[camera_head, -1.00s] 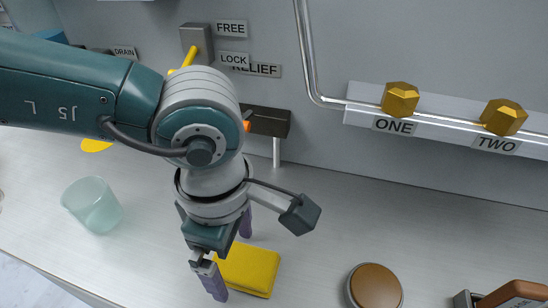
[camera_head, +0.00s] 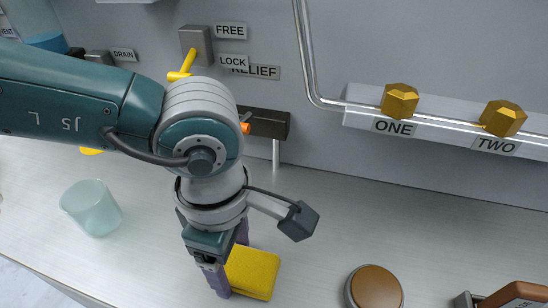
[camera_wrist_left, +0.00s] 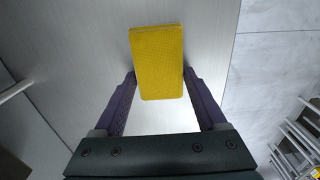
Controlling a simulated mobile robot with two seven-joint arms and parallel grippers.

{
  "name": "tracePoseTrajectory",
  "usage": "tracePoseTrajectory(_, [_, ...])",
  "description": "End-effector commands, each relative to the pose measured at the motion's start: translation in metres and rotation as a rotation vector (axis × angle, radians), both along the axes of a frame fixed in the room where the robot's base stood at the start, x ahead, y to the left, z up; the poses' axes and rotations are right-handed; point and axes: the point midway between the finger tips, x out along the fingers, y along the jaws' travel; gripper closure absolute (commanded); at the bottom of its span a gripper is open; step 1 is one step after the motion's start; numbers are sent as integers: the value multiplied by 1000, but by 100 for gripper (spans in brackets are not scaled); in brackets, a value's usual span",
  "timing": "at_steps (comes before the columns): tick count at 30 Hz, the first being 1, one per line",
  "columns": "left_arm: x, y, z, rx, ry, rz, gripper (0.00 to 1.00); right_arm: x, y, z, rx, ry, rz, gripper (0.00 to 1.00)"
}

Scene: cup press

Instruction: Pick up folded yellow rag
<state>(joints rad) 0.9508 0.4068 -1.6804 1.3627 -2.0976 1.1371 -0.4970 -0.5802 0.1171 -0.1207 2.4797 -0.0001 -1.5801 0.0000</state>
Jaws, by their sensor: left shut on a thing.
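The folded yellow rag (camera_head: 254,272) is a thick yellow block on the pale worktop at the bottom centre of the head view. It also shows between the fingers in the left wrist view (camera_wrist_left: 158,62). My left gripper (camera_head: 231,268) is over the rag with its purple fingers pointing down. In the left wrist view, the fingertips (camera_wrist_left: 158,78) are against the two long sides of the rag, so the gripper is shut on it. I cannot tell any gap between rag and worktop. My right gripper is not in view.
A translucent green cup (camera_head: 91,207) stands at the left. A round brown-topped button (camera_head: 374,288) is right of the rag. A brown-handled object (camera_head: 512,296) is at the lower right. The back panel has a yellow lever (camera_head: 186,64) and gold knobs (camera_head: 399,99). Worktop between is clear.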

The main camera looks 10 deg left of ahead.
Motion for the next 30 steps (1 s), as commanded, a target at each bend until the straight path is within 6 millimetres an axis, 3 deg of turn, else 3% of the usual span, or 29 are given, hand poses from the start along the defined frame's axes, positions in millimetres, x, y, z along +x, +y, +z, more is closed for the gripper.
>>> tracePoseTrajectory(8, [0,0,2,0,0,0,80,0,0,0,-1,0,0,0])
tracePoseTrajectory(14, [1,-1,20,-3,-1,-1,80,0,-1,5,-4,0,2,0])
tracePoseTrajectory(17, [1,0,41,-3,-4,-1,80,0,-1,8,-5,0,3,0])
tracePoseTrajectory(24, [1,0,116,-2,-7,-3,80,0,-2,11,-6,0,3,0])
tracePoseTrajectory(30, [1,0,166,-2,-7,-2,80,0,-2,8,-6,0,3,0])
